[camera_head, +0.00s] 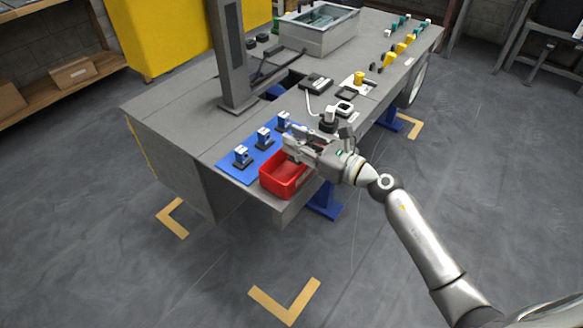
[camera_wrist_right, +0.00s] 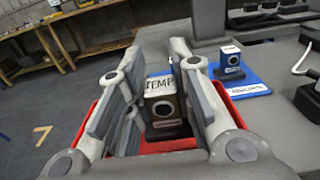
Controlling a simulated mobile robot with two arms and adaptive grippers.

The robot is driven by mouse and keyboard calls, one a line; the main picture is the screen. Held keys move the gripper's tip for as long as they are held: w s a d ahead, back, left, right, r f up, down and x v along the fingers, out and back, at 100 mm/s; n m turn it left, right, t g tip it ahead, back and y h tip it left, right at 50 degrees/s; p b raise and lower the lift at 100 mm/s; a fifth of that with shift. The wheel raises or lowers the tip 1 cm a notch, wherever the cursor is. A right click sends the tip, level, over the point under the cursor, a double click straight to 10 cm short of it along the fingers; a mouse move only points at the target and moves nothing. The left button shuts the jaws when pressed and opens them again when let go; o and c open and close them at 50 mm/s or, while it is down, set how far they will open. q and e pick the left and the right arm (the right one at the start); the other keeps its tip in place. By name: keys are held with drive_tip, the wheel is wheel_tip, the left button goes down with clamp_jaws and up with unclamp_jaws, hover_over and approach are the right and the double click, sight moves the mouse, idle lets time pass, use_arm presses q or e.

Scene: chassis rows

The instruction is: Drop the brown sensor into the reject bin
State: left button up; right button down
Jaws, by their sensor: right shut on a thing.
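My right gripper (camera_head: 291,143) is over the red reject bin (camera_head: 280,184) at the front edge of the bench. In the right wrist view the gripper (camera_wrist_right: 155,56) is shut on the brown sensor (camera_wrist_right: 163,108), a dark brown block with a round dark opening and a white top marked TEMP. The sensor sits between the two finger pads, above the red bin, whose rim (camera_wrist_right: 248,118) shows around it. The fingers hide the sensor in the head view. My left gripper is not in view.
A blue mat (camera_head: 233,172) beside the bin bears three blue sensors (camera_head: 242,156) in a row. A grey post (camera_head: 233,60) stands behind them. A black device (camera_head: 316,82) and a grey open box (camera_head: 318,35) are farther back. Yellow parts (camera_head: 391,59) line the far right.

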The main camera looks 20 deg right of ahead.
drive_tip(key=c, duration=1.2)
unclamp_jaws()
drive_tip(key=shift+s+d, duration=0.1)
drive_tip(key=shift+s+d, duration=0.2)
drive_tip(key=shift+s, duration=0.05)
drive_tip(key=v, duration=1.1)
